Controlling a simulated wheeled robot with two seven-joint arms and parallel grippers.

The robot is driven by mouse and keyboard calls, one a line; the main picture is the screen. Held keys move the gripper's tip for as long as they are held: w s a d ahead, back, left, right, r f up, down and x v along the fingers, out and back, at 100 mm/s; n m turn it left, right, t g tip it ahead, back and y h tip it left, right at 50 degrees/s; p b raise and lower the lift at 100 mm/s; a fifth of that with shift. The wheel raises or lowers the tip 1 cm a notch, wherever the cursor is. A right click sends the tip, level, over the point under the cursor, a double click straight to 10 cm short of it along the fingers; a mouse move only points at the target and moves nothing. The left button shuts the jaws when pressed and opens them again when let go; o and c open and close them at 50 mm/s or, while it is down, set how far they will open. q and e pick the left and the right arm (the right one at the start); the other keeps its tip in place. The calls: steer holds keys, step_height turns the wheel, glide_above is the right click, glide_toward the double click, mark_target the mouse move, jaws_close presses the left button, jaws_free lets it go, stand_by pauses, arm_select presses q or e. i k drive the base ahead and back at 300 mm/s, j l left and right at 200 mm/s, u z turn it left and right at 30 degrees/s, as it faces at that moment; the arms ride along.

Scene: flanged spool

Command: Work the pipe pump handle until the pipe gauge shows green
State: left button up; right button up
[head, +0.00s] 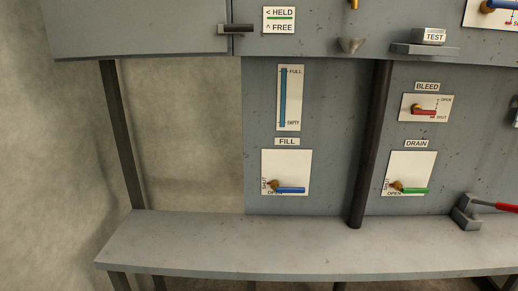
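A red handle (505,207) on a dark metal arm comes out of a grey block (465,212) at the right end of the bench. It runs off the right edge, so its far end is hidden. It looks like a pump handle, but no label on it shows. No gauge with a green zone is in view. A tall sight gauge (289,97) marked FULL and EMPTY shows a blue column along its length. Neither of my grippers is in view.
The FILL valve (290,190) has a blue lever, DRAIN (415,190) a green one, BLEED (425,112) a red one. A TEST block (434,36) sits on a small shelf. A HELD/FREE latch (236,29) is upper left. The bench (250,240) is mostly clear.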

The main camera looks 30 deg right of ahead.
mark_target(500, 206)
steer(key=z, duration=2.5)
steer(key=i+j+u, duration=0.2)
steer(key=i+j, duration=0.25)
steer(key=i+j+u, duration=0.15)
steer(key=i+j, duration=0.25)
steer(key=i+j+u, duration=0.2)
steer(key=i, duration=0.35)
steer(key=j, duration=0.1)
